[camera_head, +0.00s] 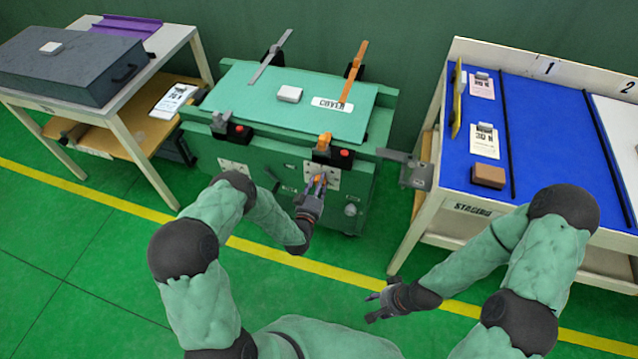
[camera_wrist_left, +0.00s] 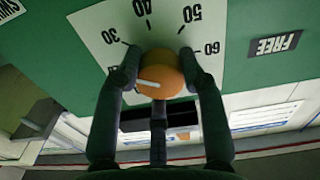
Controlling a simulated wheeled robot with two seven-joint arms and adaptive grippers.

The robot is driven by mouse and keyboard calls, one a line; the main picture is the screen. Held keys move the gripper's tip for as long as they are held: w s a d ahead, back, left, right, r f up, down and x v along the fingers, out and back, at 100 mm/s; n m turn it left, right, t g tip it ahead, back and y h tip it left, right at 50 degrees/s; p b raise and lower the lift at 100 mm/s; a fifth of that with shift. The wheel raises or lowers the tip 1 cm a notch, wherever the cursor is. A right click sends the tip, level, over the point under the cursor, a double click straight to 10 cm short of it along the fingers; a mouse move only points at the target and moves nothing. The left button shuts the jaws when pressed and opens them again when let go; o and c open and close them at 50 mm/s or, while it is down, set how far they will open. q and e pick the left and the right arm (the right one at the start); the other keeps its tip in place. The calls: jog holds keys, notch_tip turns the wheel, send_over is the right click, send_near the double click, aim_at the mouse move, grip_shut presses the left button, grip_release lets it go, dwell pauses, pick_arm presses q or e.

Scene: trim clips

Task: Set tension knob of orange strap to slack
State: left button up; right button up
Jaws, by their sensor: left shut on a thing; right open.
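My left gripper (camera_head: 318,184) is at the front of the green bench, at the plate below the orange clip (camera_head: 324,141). In the left wrist view its fingers (camera_wrist_left: 158,72) are shut around the orange knob (camera_wrist_left: 162,68). The knob's white line points left in that picture. The dial plate (camera_wrist_left: 105,30) shows 30, 40, 50 and 60; other marks are partly hidden by the fingers. An orange lever (camera_head: 355,72) stands at the bench's back edge. My right gripper (camera_head: 372,305) is open and empty above the floor.
A green cover (camera_head: 240,100) lies on the bench, with a grey clip (camera_head: 221,120) at its front left. A staging table (camera_head: 470,207) with a blue top stands at right. A white table (camera_head: 125,130) with a grey case (camera_head: 75,65) stands at left.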

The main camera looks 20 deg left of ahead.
pick_arm(q)
jog(key=n, duration=0.5)
jog(key=shift+n, duration=0.3)
jog(key=n, duration=1.2)
jog(key=shift+n, duration=0.3)
jog(key=n, duration=0.6)
jog(key=o, duration=1.1)
jog(key=shift+f, duration=0.1)
jog(key=shift+o, duration=0.2)
jog(key=s, duration=1.2)
jog(key=shift+a, duration=0.2)
